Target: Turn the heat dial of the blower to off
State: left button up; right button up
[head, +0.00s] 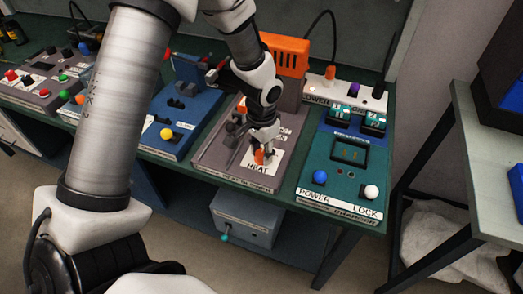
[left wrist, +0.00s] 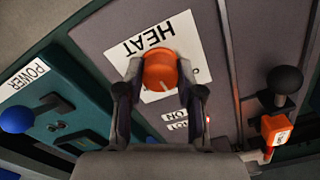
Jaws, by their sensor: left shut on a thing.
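The blower's orange heat dial (left wrist: 160,71) sits on a white label reading HEAT (left wrist: 150,40) on a grey panel (left wrist: 100,28). A pale mark shows on the dial's face, but I cannot read its setting. My left gripper (left wrist: 157,90) is shut on the dial, one finger on each side. In the head view the left gripper (head: 264,146) reaches down onto the dial (head: 260,156) at the front of the blower panel (head: 222,168). The dial is partly hidden there by the fingers. My right gripper is not in view.
A teal charger panel (head: 315,184) with a blue knob (head: 320,177) and a white knob (head: 371,192) is to the right. A blue panel (head: 201,108) with a yellow knob (head: 166,133) is to the left. An orange housing (head: 286,55) stands behind.

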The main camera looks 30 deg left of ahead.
aim_at(262, 153)
pick_arm(q)
jog(key=n, duration=0.3)
jog(key=shift+f+n, duration=0.1)
jog(key=shift+n, duration=0.3)
jog(key=shift+s+n, duration=0.1)
jog(key=shift+n, duration=1.9)
jog(key=o, duration=1.2)
jog(key=shift+c, duration=0.2)
notch_tip(262, 153, up, 12)
